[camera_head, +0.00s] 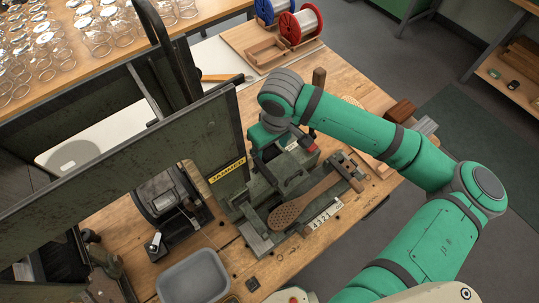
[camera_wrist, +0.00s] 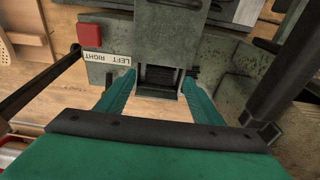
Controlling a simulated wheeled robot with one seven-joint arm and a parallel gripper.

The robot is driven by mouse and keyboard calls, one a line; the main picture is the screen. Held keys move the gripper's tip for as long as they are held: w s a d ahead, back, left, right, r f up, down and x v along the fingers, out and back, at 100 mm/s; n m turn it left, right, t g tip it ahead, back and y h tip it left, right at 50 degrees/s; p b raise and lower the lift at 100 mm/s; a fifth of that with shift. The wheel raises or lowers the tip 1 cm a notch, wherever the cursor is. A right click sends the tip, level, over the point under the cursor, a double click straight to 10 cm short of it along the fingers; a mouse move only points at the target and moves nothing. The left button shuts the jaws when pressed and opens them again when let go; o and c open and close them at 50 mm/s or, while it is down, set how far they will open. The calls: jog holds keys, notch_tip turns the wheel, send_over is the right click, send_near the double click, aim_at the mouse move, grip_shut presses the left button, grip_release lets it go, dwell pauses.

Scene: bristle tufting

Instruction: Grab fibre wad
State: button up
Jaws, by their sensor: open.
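My gripper (camera_wrist: 160,88) is open in the wrist view, its two green fingers reaching toward the grey machine (camera_wrist: 225,55) on either side of a narrow slot (camera_wrist: 158,76). The slot has a dark inside, and dark ribbed material shows there; I cannot tell whether this is the fibre wad. Nothing is clearly held between the fingers. In the head view my gripper (camera_head: 268,138) is at the back of the machine (camera_head: 285,172), its fingertips mostly hidden. No fibre wad can be made out for certain in either view.
A wooden brush paddle with holes (camera_head: 290,213) lies on the machine's front fixture. A tall green panel marked "JAMMED" (camera_head: 140,160) stands close at left. A red button (camera_wrist: 90,35) and a "LEFT RIGHT" label (camera_wrist: 108,58) sit beside the slot. A grey bin (camera_head: 195,277) stands in front.

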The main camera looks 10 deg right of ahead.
aim_at(270, 156)
jog(key=shift+w+f, duration=0.2)
jog(key=shift+f, duration=1)
jog(key=c, duration=1.1)
jog(key=shift+r, duration=0.15)
